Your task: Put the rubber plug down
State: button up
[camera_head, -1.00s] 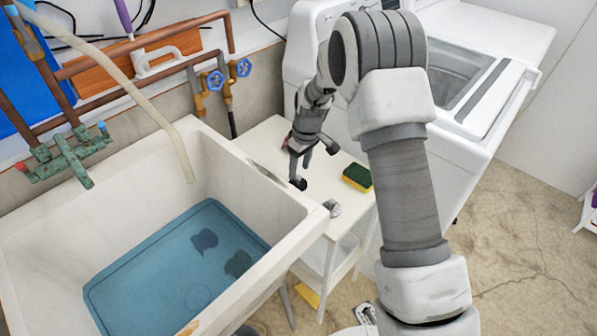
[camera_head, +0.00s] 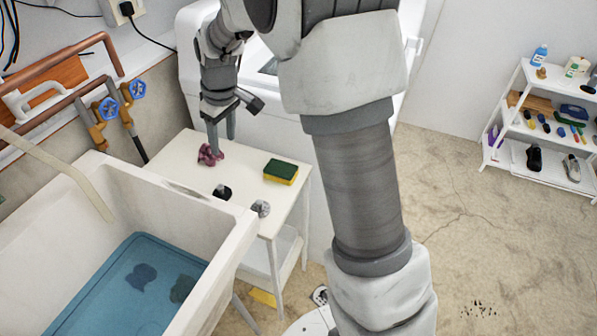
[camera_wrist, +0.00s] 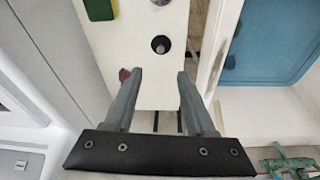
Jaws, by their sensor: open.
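The rubber plug (camera_head: 222,191), small, dark and round, rests on the white side table (camera_head: 241,186) between the sink and the washing machine. In the wrist view the plug (camera_wrist: 160,45) lies on the white top beyond my fingertips, clear of both. My gripper (camera_head: 222,132) is above the back part of the table, pointing down. In the wrist view its two fingers (camera_wrist: 160,77) are spread wide with nothing between them.
A purple-red object (camera_head: 210,154) sits close below my gripper. A green and yellow sponge (camera_head: 281,171) and a small grey item (camera_head: 261,208) share the table. The sink (camera_head: 205,210) stands left, a stocked shelf (camera_head: 515,152) far right. Floor between is mostly open.

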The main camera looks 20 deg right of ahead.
jog(key=s+d+r+m, duration=0.2)
jog(key=s+d+r, duration=0.1)
jog(key=s+r, duration=0.4)
jog(key=s+d+r+m+t, duration=0.1)
jog(key=s+d+r+m, duration=0.1)
jog(key=s, duration=0.8)
jog(key=s+d+r+m+t+h, duration=0.1)
jog(key=s+d+r+m+t, duration=0.1)
jog(key=s, duration=0.9)
jog(key=shift+s+d+r+m+t, duration=0.15)
jog(key=shift+d+r+m+t, duration=0.15)
jog(key=shift+d+r+m, duration=0.4)
jog(key=shift+a+f, duration=0.15)
notch_tip(320, 180, up, 6)
jog(key=p, duration=0.5)
jog(key=shift+f+p, duration=0.1)
jog(key=shift+p, duration=0.25)
jog(key=shift+f, duration=0.2)
jog(key=shift+c, duration=0.4)
jog(key=shift+a, duration=0.1)
